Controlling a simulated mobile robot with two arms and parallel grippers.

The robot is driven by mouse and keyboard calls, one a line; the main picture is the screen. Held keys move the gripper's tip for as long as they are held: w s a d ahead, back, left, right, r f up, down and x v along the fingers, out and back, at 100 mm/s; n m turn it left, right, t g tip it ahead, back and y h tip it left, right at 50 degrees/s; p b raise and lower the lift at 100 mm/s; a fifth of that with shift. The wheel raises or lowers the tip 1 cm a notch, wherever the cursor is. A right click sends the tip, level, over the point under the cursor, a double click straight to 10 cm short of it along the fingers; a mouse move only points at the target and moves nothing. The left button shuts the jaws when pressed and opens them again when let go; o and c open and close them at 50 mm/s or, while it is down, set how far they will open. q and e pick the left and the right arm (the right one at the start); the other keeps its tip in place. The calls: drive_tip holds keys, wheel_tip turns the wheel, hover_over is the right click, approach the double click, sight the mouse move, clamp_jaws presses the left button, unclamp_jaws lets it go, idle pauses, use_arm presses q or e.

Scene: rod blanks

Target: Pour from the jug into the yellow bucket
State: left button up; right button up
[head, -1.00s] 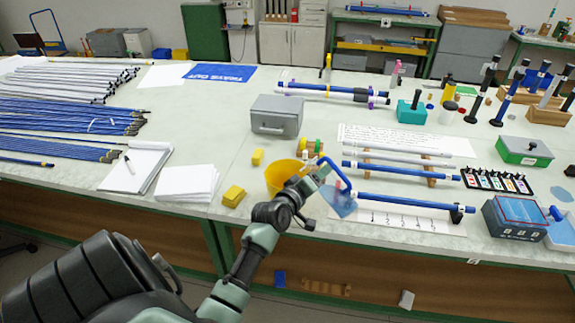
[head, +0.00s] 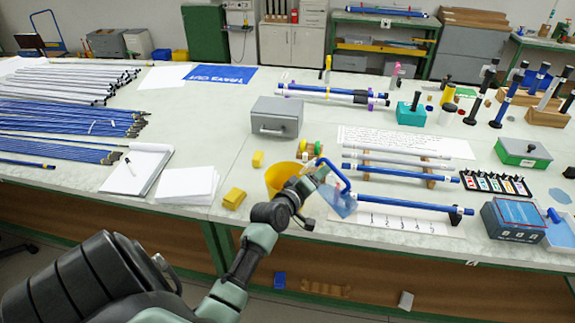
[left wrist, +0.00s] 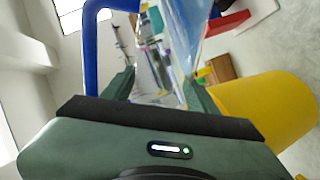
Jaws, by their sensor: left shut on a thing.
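The jug (head: 340,203) is clear bluish plastic with a blue handle (head: 338,172). It is held tilted just right of the yellow bucket. My left gripper (head: 319,174) is shut on the jug; in the left wrist view the clear jug body (left wrist: 160,60) shows between the fingers and the blue handle (left wrist: 92,60) at left. The yellow bucket (head: 279,175) stands on the table, partly hidden behind my left wrist. It also shows in the left wrist view (left wrist: 270,108), close to the gripper. The jug's contents cannot be made out. My right gripper is not in view.
Blue rods (head: 405,202) on supports lie right of the jug. A grey box (head: 276,117) stands behind the bucket. Yellow blocks (head: 234,198) and a stack of white paper (head: 187,186) lie left of it.

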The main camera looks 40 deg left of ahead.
use_arm(q)
drive_tip(key=shift+r, duration=0.2)
drive_tip(key=shift+r+n+p, duration=0.1)
drive_tip(key=shift+n+p, duration=0.2)
drive_tip(key=shift+p, duration=0.15)
idle(0.5)
drive_tip(key=shift+a+r+n+p, duration=0.1)
drive_tip(key=shift+r+n+p, duration=0.05)
drive_tip(key=shift+n+p, duration=0.2)
drive_tip(key=shift+r, duration=0.1)
idle(0.3)
drive_tip(key=shift+a+h, duration=0.1)
drive_tip(key=shift+h, duration=0.2)
drive_tip(key=shift+r+n+p, duration=0.1)
drive_tip(key=shift+n+p, duration=0.15)
drive_tip(key=shift+p, duration=0.1)
idle(0.4)
